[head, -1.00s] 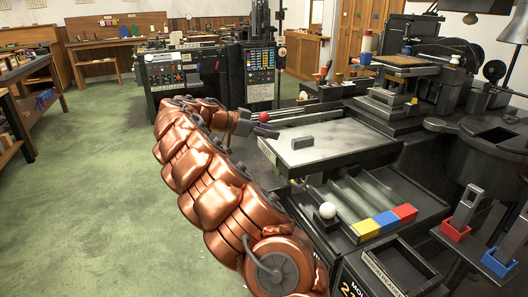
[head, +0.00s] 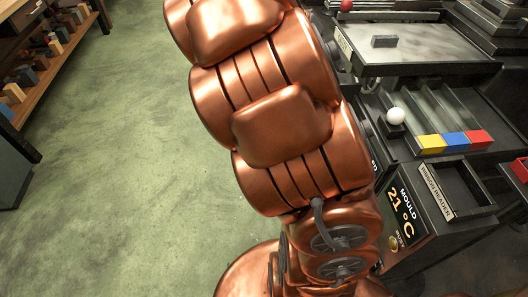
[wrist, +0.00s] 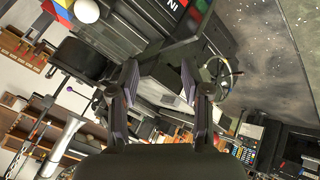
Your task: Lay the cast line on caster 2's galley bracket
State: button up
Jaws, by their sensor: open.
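A grey oblong block (head: 384,41), which may be the cast line, lies flat on the pale metal plate (head: 440,40) of the machine at the upper right of the head view. My gripper (wrist: 159,76) shows in the wrist view, its two dark jaws apart with nothing between them. It is outside the head view, where my copper arm fills the middle. I cannot tell which part is caster 2's galley bracket. The wrist view is tilted, and the grey block cannot be made out there.
A white ball (head: 396,116) sits beside yellow (head: 432,144), blue (head: 456,141) and red (head: 479,138) blocks below the plate. A ribbon reader tray (head: 463,193) and a mould display (head: 400,212) stand nearer. A wooden shelf (head: 62,60) is at left; the green floor between is clear.

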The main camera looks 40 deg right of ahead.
jog(key=s+a+f+n+y, duration=0.2)
jog(key=s+a+f+n, duration=0.2)
jog(key=a, duration=0.6)
jog(key=s+a+f+n+t+y, duration=0.1)
jog(key=s+a+f+n+y, duration=0.1)
jog(key=s+a+f+n, duration=0.3)
jog(key=s+a+f+n+y, duration=0.3)
jog(key=s+a+n, duration=0.3)
jog(key=a, duration=0.8)
jog(key=shift+s+a+f+t, duration=0.3)
jog(key=shift+a+f, duration=0.05)
jog(key=shift+f, duration=0.35)
notch_tip(320, 180, up, 21)
jog(key=t+p, duration=0.1)
jog(key=p, duration=1.8)
jog(key=shift+p, duration=0.3)
jog(key=shift+s, duration=0.1)
